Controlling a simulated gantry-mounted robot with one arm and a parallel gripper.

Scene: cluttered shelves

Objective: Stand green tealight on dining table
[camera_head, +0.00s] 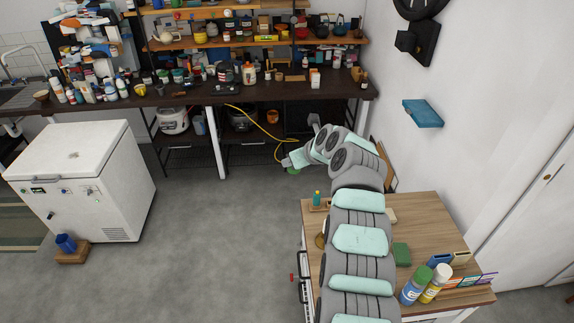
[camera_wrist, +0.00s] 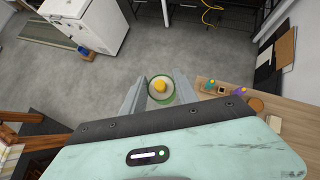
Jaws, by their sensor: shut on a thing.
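The green tealight (camera_wrist: 161,98), a round green-rimmed cup with a pale inside and a yellow centre, sits between the fingers of my gripper (camera_wrist: 160,88) in the wrist view. The gripper is shut on it and holds it in the air over the grey floor. In the head view, my gripper (camera_head: 293,162) is past the far left corner of a wooden-topped table (camera_head: 430,225), with a bit of green under it. I cannot tell whether this is the dining table. My arm hides the table's middle.
On the wooden table are a small teal bottle (camera_head: 317,198), a green block (camera_head: 401,254), a blue-and-green bottle (camera_head: 416,285) and a yellow bottle (camera_head: 435,283). A white chest freezer (camera_head: 80,180) stands left. A cluttered dark counter (camera_head: 190,95) runs along the back.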

